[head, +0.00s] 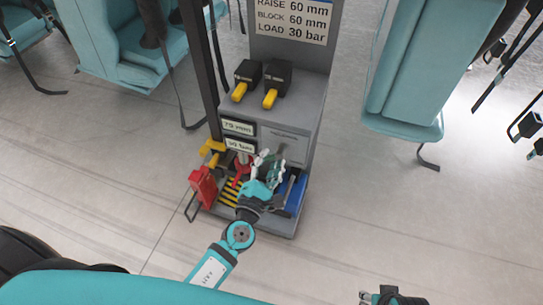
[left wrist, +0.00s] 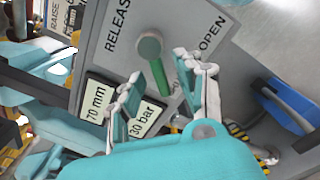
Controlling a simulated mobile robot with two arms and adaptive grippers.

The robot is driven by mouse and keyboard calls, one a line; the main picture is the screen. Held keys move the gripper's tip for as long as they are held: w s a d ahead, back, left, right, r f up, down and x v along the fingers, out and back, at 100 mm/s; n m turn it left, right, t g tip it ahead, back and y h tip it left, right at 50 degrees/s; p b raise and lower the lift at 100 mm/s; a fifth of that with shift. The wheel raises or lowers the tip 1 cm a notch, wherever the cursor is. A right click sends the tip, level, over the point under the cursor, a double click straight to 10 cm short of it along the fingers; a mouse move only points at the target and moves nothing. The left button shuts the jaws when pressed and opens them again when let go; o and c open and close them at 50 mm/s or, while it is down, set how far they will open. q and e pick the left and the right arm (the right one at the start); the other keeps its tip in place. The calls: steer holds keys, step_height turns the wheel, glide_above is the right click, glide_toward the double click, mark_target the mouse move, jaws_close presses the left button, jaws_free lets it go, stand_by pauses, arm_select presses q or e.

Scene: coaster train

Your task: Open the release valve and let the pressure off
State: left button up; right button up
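The release valve (left wrist: 149,45) has a round grey-green hub and a green lever (left wrist: 160,80) on a grey panel in the left wrist view. The panel is lettered RELEASE on one side of the hub and OPEN on the other. My left gripper (left wrist: 158,68) is open, with one finger on each side of the lever; I cannot tell whether either touches it. In the head view my left gripper (head: 267,162) is at the cart's front and largely hides the valve. My right gripper (head: 390,297) is partly in view at the bottom edge; its finger state is unclear.
The grey cart (head: 297,115) carries yellow-tipped black blocks (head: 246,76), a red item (head: 203,186) and a blue item (head: 291,190) low down. Displays (left wrist: 95,101) beside the valve read 70 mm and 30 bar. Teal seats (head: 405,70) stand both sides; floor between is clear.

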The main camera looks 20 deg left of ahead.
arm_select(q)
steer(key=shift+w, duration=0.95)
steer(key=shift+c, duration=0.2)
jaws_close()
